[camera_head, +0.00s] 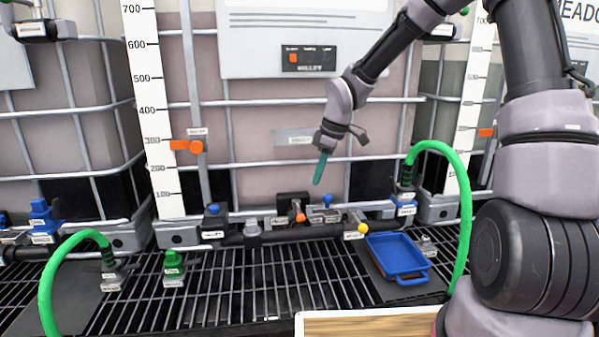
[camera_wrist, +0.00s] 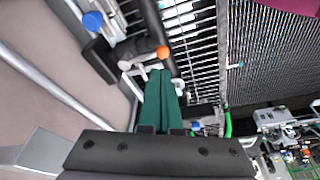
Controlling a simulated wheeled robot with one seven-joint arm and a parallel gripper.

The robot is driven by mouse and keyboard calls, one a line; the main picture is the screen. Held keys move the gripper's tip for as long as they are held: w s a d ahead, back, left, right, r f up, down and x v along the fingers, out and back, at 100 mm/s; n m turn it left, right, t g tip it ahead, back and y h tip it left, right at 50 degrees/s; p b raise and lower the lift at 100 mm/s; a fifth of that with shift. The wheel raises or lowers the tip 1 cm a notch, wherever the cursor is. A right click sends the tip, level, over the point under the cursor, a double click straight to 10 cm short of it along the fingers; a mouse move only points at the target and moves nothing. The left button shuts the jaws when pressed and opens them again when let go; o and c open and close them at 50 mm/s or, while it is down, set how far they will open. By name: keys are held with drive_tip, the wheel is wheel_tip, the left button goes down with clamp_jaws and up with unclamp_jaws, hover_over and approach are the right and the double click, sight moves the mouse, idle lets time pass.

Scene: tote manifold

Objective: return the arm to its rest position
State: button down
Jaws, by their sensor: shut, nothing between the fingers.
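My gripper (camera_head: 320,168) has teal fingers and hangs from my arm in front of the middle tote, pointing down. It is shut and empty. In the head view it is above the pipe manifold (camera_head: 330,231) and apart from it. In the wrist view the closed teal fingers (camera_wrist: 160,100) point toward an orange-knobbed valve (camera_wrist: 163,52). My arm reaches in from the right side, its elbow raised past the top edge of the head view.
A blue tray (camera_head: 397,256) lies on the black grating (camera_head: 240,290). Green hoses (camera_head: 467,215) arch at right and left. A yellow-knobbed valve (camera_head: 357,231) and a green fitting (camera_head: 174,268) stand nearby. A wooden board (camera_head: 370,326) is at the front. Caged totes (camera_head: 250,110) stand behind.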

drive_tip(key=s+d+r+m+t, duration=0.3)
drive_tip(key=s+d+r+m, duration=0.6)
drive_tip(key=s+r, duration=0.2)
drive_tip(key=s+d+r+m+t+h, duration=0.1)
drive_tip(key=s+d+r+m+t, duration=0.2)
drive_tip(key=s+d+r+m, duration=0.6)
wheel_tip(320, 180, up, 2)
drive_tip(key=shift+s+r+m, duration=0.15)
drive_tip(key=shift+s+m, duration=0.25)
drive_tip(key=shift+s, duration=0.45)
